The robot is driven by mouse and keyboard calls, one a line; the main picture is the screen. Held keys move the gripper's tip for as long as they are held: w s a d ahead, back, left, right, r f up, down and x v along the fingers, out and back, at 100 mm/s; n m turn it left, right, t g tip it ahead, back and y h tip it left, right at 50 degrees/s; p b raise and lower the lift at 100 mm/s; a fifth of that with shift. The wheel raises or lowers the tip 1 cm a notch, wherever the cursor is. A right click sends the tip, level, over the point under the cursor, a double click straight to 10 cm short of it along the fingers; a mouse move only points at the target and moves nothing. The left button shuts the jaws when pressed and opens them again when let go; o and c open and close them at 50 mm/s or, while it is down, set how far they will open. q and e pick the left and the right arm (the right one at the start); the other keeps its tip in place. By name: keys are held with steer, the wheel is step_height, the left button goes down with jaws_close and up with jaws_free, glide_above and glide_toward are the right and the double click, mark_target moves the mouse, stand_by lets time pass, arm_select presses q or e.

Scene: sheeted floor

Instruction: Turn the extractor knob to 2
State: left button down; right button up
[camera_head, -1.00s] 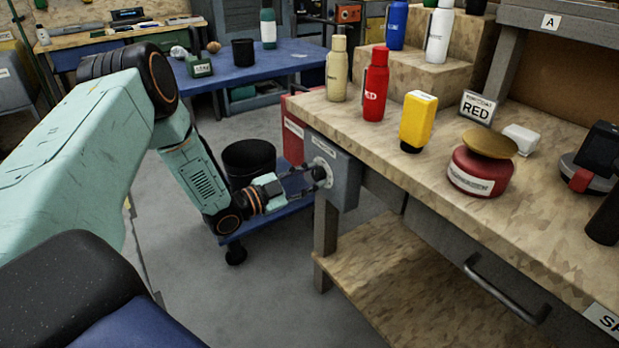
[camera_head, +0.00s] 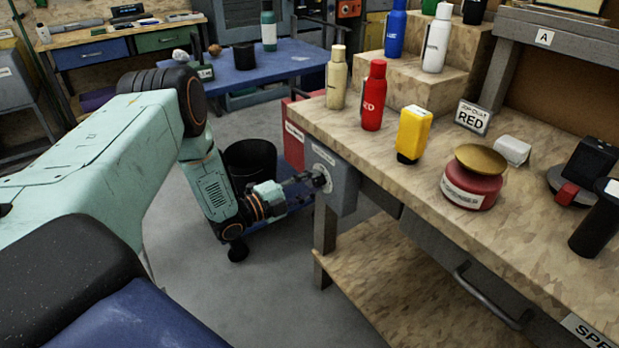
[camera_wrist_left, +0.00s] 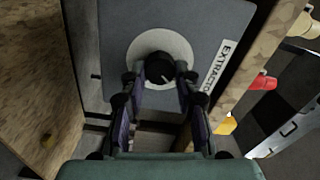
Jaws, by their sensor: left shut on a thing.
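The extractor knob (camera_wrist_left: 159,68) is a black round knob on a pale disc, with a white pointer mark towards the lower right in the left wrist view. It sits on a grey box (camera_wrist_left: 120,25) labelled EXTRACTOR, fixed to the bench end; the box also shows in the head view (camera_head: 343,190). My left gripper (camera_wrist_left: 158,80) has its two fingers on either side of the knob and is shut on it. In the head view the left gripper (camera_head: 318,180) reaches the box from the left. The dial's numbers cannot be read. My right gripper is not in view.
The wooden bench (camera_head: 400,180) carries a red bottle (camera_head: 373,100), a yellow bottle (camera_head: 412,135) and a red pot (camera_head: 470,185). A black bin (camera_head: 250,160) stands behind my left forearm on a blue cart. Floor is clear below the arm.

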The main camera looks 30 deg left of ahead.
arm_select(q)
steer(key=m+p, duration=0.2)
steer(key=m, duration=0.2)
steer(key=shift+r+m+p, duration=0.15)
steer(key=shift+m+p, duration=0.15)
steer(key=shift+p, duration=0.05)
steer(key=shift+w+m+p, duration=0.1)
steer(key=shift+m+p, duration=0.85)
steer(key=shift+m, duration=0.65)
steer(key=c, duration=1)
jaws_free()
steer(key=shift+f, duration=0.2)
steer(key=v, duration=1.2)
